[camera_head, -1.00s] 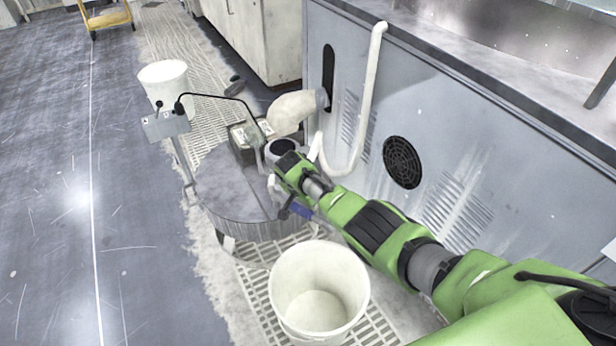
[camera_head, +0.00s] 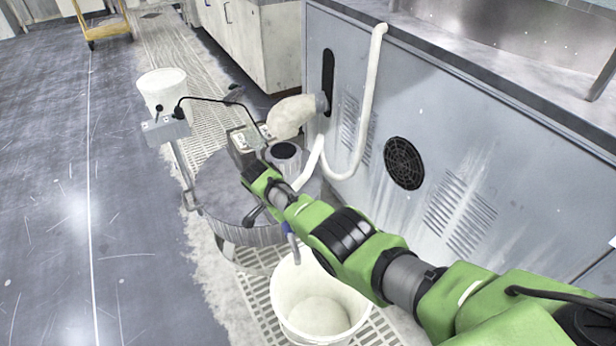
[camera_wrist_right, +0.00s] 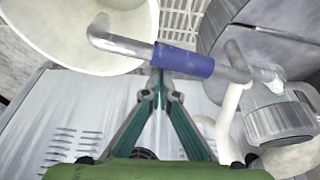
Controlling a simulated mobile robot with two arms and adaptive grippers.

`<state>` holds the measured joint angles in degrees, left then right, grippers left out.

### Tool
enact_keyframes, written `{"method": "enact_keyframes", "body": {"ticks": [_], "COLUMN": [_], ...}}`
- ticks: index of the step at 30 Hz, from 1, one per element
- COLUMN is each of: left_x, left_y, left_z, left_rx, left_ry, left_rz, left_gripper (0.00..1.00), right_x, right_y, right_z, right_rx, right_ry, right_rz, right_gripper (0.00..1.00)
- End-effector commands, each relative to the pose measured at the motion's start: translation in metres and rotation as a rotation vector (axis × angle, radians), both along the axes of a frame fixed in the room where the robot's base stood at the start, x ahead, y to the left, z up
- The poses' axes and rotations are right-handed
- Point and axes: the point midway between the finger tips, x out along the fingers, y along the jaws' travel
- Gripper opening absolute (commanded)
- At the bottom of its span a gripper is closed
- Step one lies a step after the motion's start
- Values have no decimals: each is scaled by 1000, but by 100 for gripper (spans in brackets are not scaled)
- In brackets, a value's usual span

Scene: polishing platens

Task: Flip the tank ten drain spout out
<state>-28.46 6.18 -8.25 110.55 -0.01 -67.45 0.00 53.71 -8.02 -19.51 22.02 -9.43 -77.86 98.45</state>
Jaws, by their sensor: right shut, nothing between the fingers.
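The drain spout is a thin grey metal pipe with a blue sleeve (camera_head: 287,229), at the front side of the round grey tank (camera_head: 225,205) in the head view. Its bent end (camera_head: 295,252) hangs over the rim of a white bucket (camera_head: 290,283). In the right wrist view the blue sleeve (camera_wrist_right: 184,60) crosses the top middle and the bent end (camera_wrist_right: 100,34) lies over the bucket (camera_wrist_right: 50,48). My right gripper (camera_wrist_right: 160,74) is shut and empty, its fingertips at the sleeve; I cannot tell whether they touch. My left gripper is not in view.
A large grey cabinet (camera_head: 440,150) with vents and a white hose (camera_head: 366,95) stands to the right. A control box on a post (camera_head: 165,130) and a second white bucket (camera_head: 163,88) stand left of and behind the tank. Floor at left is clear.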

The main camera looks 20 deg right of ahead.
Motion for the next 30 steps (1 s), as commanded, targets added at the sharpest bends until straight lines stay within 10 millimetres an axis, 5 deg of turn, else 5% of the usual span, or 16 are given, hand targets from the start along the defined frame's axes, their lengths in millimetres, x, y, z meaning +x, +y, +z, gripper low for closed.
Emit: {"method": "enact_keyframes", "body": {"ticks": [22, 30], "left_x": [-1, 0], "left_y": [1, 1], "left_z": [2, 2], "left_rx": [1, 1], "left_ry": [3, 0], "left_rz": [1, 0], "left_gripper": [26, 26], "right_x": [0, 0], "right_y": [13, 19], "right_z": [1, 19], "right_rx": [14, 15], "right_ry": [-1, -4], "right_rz": [5, 5], "right_gripper": [0, 0]}}
